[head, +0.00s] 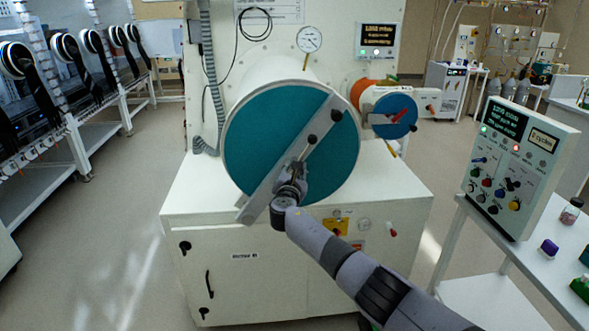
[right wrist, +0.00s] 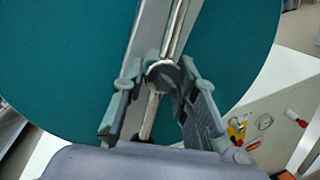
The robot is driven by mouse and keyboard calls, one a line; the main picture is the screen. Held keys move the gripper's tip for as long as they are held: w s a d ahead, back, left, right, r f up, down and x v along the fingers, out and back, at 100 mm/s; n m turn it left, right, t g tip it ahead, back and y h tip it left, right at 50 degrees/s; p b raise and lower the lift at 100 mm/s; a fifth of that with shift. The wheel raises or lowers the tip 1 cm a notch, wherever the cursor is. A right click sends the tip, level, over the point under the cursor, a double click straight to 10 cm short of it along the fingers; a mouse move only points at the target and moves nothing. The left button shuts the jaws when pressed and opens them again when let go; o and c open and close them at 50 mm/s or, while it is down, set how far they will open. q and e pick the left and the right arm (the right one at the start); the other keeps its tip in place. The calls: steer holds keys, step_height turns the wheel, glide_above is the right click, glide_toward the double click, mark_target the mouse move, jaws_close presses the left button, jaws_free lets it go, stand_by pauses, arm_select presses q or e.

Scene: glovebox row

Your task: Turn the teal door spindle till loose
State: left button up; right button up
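The round teal door (head: 250,125) closes the drum of a white cabinet; it also fills much of the right wrist view (right wrist: 60,60). A grey bar (head: 262,200) crosses the door diagonally. The spindle's metal hub (right wrist: 163,75), with a thin rod through it, sits at the bar's middle. In the head view my right gripper (head: 298,170) is at the door's centre and mostly hides the hub. In the right wrist view the fingers (right wrist: 160,88) stand apart on either side of the hub, with a gap seen at the left finger. My left gripper is out of view.
A smaller blue door (head: 390,117) with a red handle sits to the right. A control panel (head: 518,165) stands on a white side table at the right, with small bottles beside it. Gloveboxes (head: 60,80) line the left. The floor at left is clear.

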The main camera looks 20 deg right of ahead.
steer(key=shift+r, duration=0.1)
steer(key=v, duration=1.2)
stand_by(0.8)
steer(key=s+f+m+g+y, duration=0.2)
steer(key=s+f, duration=0.1)
steer(key=f, duration=1)
steer(key=s+f+m+g+y, duration=0.2)
steer(key=s+f+g, duration=0.1)
steer(key=f, duration=1)
steer(key=s+f+m+g+y, duration=0.1)
steer(key=s+f+m+g, duration=0.1)
steer(key=s+f, duration=0.7)
steer(key=s+f+m+g+y, duration=0.1)
steer(key=s+f+m+g, duration=0.15)
steer(key=s+f, duration=0.6)
steer(key=s+a+f+m+g+y, duration=0.1)
steer(key=s+f+m, duration=0.3)
steer(key=s, duration=0.9)
steer(key=s+a+f+m+g+y, duration=0.1)
steer(key=s+f+m, duration=0.4)
steer(key=s+f, duration=0.5)
steer(key=s+a+f+m+g, duration=0.1)
steer(key=s+f+m+g, duration=0.2)
steer(key=s, duration=1.5)
step_height(320, 180, down, 5)
steer(key=shift+s+a+r+m+y, duration=0.15)
steer(key=shift+m+y, duration=0.25)
steer(key=shift+m, duration=0.45)
